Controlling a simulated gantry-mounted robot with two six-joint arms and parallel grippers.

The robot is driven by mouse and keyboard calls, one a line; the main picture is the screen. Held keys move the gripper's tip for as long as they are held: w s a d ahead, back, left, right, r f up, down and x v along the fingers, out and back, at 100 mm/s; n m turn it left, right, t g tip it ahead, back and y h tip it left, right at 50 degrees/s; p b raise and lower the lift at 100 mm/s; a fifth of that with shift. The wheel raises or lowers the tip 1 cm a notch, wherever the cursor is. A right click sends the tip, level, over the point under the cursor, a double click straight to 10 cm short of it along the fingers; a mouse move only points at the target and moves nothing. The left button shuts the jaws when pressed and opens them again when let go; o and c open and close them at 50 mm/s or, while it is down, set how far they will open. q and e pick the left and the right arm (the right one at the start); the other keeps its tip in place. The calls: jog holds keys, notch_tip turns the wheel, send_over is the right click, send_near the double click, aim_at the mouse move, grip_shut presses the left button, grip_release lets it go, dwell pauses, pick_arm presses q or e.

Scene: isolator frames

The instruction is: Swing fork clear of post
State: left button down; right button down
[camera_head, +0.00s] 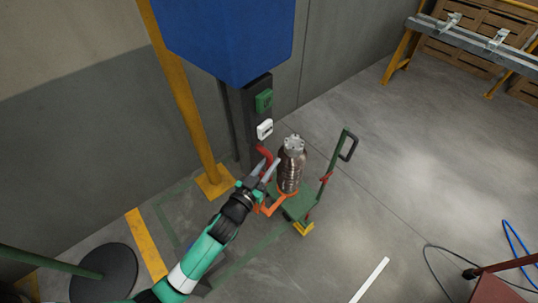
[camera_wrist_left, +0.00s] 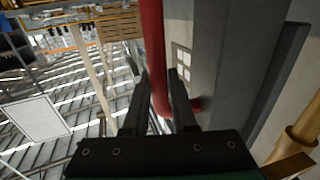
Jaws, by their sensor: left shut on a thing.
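My left gripper (camera_head: 264,170) reaches in from below in the head view. Its two fingers are closed around a curved red bar (camera_head: 265,154) beside the dark post (camera_head: 246,122). In the left wrist view the red bar (camera_wrist_left: 153,45) runs down between the fingers, then bends right towards the grey post face (camera_wrist_left: 205,75). An orange fork-like frame (camera_head: 271,208) shows low beside the gripper, at the base of a ribbed metal cylinder (camera_head: 291,165). The gripper partly hides where the bar and orange frame lead. My right gripper is not in view.
The cylinder stands upright on a green trolley (camera_head: 300,208) with a tall handle (camera_head: 348,146). A blue box (camera_head: 226,40) overhangs the post. A yellow upright (camera_head: 187,90) stands left. Floor to the right is mostly open, with blue cable (camera_head: 514,241) at far right.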

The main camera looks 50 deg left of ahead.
pick_arm(q)
jog(key=c, duration=0.7)
grip_release()
jog(key=shift+c, duration=0.2)
jog(key=b+v, duration=0.2)
jog(key=v, duration=0.9)
jog(key=shift+s, duration=0.3)
jog(key=shift+d, duration=0.1)
